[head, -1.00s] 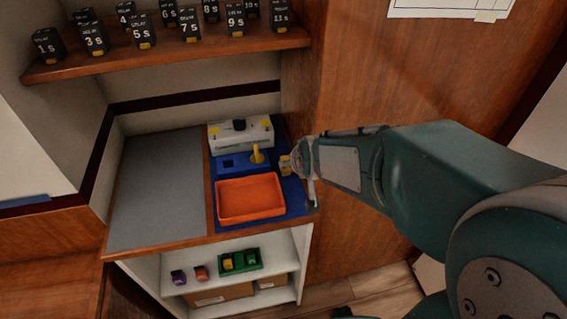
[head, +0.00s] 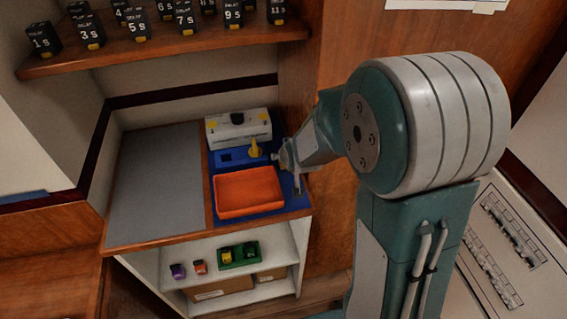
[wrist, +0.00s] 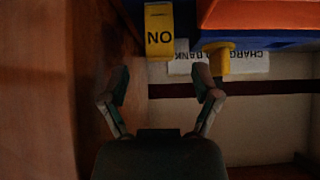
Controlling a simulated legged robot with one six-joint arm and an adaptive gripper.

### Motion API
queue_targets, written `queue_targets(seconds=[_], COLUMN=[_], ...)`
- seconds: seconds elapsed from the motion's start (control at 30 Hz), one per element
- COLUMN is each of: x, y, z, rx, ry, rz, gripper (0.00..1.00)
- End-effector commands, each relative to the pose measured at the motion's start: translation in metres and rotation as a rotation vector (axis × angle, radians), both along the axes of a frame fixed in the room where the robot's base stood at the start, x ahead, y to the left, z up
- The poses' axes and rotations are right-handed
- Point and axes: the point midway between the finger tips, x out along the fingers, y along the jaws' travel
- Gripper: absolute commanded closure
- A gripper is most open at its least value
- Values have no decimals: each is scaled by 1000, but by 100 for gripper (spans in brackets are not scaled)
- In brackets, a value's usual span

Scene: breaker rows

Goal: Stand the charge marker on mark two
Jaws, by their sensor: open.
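A yellow upright peg (head: 255,148) stands in a blue block (head: 234,156) in front of a white box (head: 238,127). In the wrist view the peg (wrist: 221,58) is right of centre, near an upside-down label (wrist: 248,63) reading CHARGE. A yellow tag (wrist: 159,30) with upside-down ON lies ahead of my gripper (wrist: 160,82), at the top of the wrist view. I cannot tell which yellow piece is the charge marker. My gripper is open, its fingers apart with nothing between them. In the head view my gripper (head: 291,163) is right of the blue block, partly hidden by its own wrist.
An orange tray (head: 249,192) sits in front of the blue block. The grey mat (head: 156,180) on the left is bare. Several numbered black blocks stand on the upper shelf (head: 165,52). A green tray (head: 240,258) with small pieces is below. A wooden wall rises close on the right.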

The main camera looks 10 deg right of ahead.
Motion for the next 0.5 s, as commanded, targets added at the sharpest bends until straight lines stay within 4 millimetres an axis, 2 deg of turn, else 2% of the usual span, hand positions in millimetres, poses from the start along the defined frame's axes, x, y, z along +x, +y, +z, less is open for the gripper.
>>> queue_targets(seconds=[0.23, 0.5], x=[24, 31], y=[1, 1], z=[-25, -31], rx=[0, 0], ry=[3, 0], rz=[0, 0], gripper=[20, 20])
